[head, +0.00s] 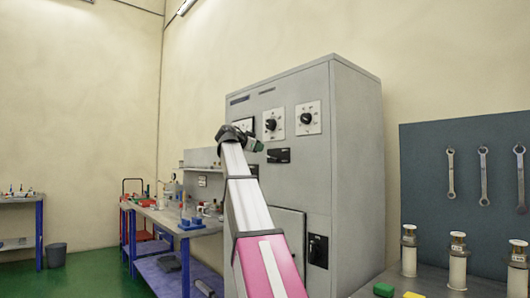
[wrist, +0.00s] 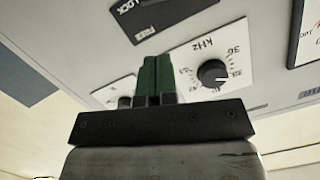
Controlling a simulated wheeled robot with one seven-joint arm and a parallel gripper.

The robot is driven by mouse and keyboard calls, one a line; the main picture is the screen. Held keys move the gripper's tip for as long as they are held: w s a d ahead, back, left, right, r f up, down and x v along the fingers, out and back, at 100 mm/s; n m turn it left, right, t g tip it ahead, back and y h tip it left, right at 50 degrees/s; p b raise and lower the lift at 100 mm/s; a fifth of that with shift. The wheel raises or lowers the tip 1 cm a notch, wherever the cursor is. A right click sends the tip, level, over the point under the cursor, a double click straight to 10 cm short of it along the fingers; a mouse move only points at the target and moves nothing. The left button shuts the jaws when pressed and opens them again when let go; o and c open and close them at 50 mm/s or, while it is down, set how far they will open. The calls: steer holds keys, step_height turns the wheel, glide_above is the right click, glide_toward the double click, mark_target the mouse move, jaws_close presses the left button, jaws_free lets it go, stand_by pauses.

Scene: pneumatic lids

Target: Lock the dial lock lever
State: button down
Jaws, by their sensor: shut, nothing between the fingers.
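The dial lock lever's black plate (head: 278,155) is on the front of the grey cabinet, below two dials. In the wrist view the plate (wrist: 165,16) is at the top edge, with the words LOCK and FREE readable. The lever itself is partly cut off there, so its position is unclear. My gripper (head: 257,146) is just left of the plate in the head view. In the wrist view its green fingers (wrist: 155,62) are together and empty, below the plate. I see no clear contact with the lever.
A kHz dial with a black knob (wrist: 213,73) is right of my fingers in the wrist view. The grey cabinet (head: 357,160) carries another black handle (head: 318,250) lower down. A workbench (head: 170,215) stands left, and a wrench board (head: 465,185) stands right.

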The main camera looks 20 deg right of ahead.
steer(key=shift+v, duration=2.3)
